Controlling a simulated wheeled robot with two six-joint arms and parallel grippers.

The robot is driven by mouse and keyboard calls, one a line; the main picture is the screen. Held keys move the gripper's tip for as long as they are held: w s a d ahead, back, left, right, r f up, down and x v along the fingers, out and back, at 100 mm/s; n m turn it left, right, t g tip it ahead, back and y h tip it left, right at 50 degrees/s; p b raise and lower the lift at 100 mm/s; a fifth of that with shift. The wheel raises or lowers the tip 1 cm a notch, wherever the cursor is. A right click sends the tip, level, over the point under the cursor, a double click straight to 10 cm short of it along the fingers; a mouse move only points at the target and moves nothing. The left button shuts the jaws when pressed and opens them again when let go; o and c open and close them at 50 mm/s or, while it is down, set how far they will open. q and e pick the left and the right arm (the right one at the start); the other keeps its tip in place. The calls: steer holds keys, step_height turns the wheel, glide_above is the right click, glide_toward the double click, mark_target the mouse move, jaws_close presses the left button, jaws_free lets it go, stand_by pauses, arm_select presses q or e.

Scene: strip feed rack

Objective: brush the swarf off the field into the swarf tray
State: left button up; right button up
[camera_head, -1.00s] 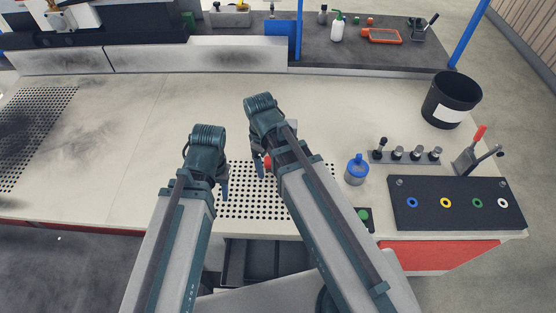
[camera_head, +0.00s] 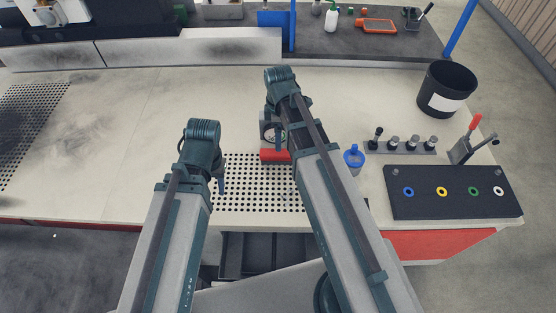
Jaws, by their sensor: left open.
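My left gripper (camera_head: 217,180) is open above the left edge of a perforated panel (camera_head: 262,195) in the pale bench top. Only part of its dark finger shows. My right arm reaches in over the panel's right side; its wrist is bent down and hides its fingers, so I cannot tell its jaw state. A red block-like thing (camera_head: 275,156) with a round pale face above it sits by that wrist, at the panel's back edge. I cannot tell whether it is gripped. I cannot make out a brush, swarf or a labelled swarf tray.
A blue-lidded cup (camera_head: 354,158), a row of small posts (camera_head: 403,146), a black plate with coloured rings (camera_head: 452,192) and a black bin (camera_head: 446,90) stand at right. An open dark drawer (camera_head: 262,255) is below the front edge. The bench's left middle is clear but smudged.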

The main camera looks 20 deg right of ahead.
mark_target(278, 153)
step_height(278, 153, down, 6)
steer(key=b, duration=0.4)
steer(key=shift+r, duration=0.2)
arm_select(q)
step_height(278, 153, down, 6)
steer(key=shift+r, duration=0.25)
arm_select(e)
steer(key=shift+r, duration=0.1)
arm_select(q)
step_height(278, 153, down, 5)
steer(key=b, duration=0.5)
steer(key=shift+f+b, duration=0.15)
steer(key=shift+b, duration=0.15)
arm_select(e)
steer(key=f, duration=0.5)
steer(key=shift+w+f, duration=0.2)
steer(key=shift+w, duration=0.15)
steer(key=shift+r, duration=0.1)
jaws_close()
